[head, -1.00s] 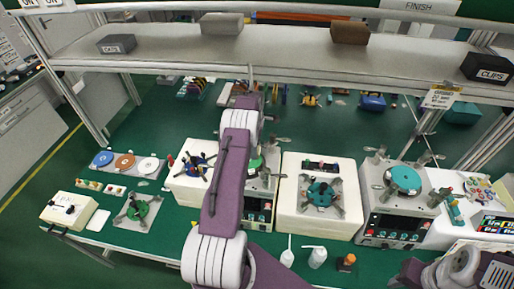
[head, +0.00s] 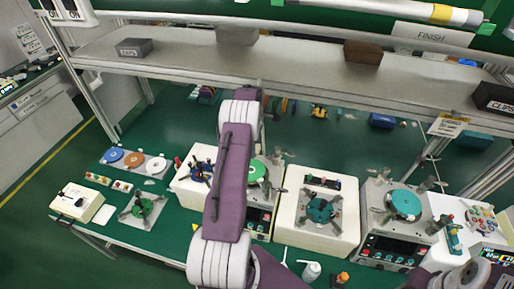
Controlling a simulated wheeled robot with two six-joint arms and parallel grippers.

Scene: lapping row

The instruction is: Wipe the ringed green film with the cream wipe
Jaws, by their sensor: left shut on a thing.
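A green disc (head: 257,170), which may be the green film, lies on the middle machine, partly hidden by my left arm. I cannot make out a ring on it. A teal disc (head: 403,204) is on the right machine, and a green round piece (head: 142,207) sits on a grey plate at the left. My left arm reaches up over the bench in the middle. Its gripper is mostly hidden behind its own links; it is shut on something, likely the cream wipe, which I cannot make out. My right arm shows at the lower right; its gripper is not visible.
A cream block (head: 338,232) stands between the machines. A tray (head: 122,167) with blue, orange and white discs is at the left. A white bottle (head: 311,271) stands at the front edge. A shelf (head: 300,62) with small boxes crosses above.

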